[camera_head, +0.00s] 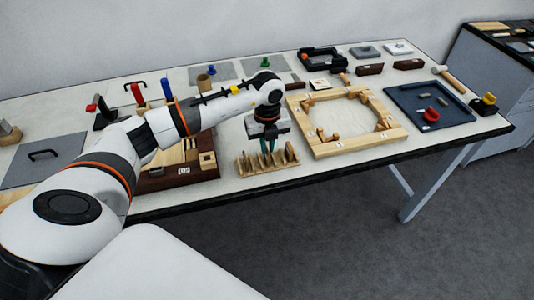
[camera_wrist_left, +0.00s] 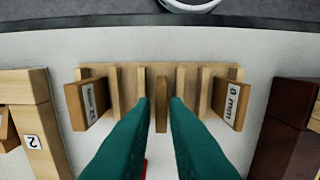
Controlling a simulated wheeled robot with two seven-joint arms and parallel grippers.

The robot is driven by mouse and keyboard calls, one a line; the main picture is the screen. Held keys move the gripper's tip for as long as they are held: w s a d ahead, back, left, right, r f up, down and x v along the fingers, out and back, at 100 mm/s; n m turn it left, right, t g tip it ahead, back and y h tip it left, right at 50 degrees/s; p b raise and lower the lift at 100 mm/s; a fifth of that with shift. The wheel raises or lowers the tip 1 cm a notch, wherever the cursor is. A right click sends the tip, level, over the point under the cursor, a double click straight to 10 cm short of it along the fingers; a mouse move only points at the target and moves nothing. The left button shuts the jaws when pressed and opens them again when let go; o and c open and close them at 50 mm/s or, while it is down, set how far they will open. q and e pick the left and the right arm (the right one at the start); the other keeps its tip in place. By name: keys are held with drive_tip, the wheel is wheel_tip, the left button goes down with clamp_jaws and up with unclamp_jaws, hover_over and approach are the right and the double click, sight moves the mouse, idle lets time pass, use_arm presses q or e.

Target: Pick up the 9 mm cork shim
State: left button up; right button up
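A light wooden rack (camera_head: 245,168) with several upright slots stands near the table's front edge; it also shows in the wrist view (camera_wrist_left: 130,85). Three brown pieces stand in it: a left one (camera_wrist_left: 75,106) with a label I cannot read, a narrow middle one (camera_wrist_left: 161,112), and a right one (camera_wrist_left: 222,98) whose label ends in "mm", its digit unclear. I cannot tell for sure which is the 9 mm cork shim. My left gripper (camera_head: 268,153) points down over the rack. Its teal fingers (camera_wrist_left: 160,103) are open, one on each side of the middle piece, with gaps showing.
A square wooden frame (camera_head: 322,149) lies close right of the rack. A dark wooden box (camera_head: 180,178) is close on the left. A blue tray (camera_head: 455,117) with a red item lies farther right. The table's front edge is just beyond the rack in the wrist view.

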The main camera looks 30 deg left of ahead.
sight(267, 150)
use_arm(q)
drive_tip(key=shift+f+p, duration=0.4)
drive_tip(key=shift+f, duration=1.5)
clamp_jaws()
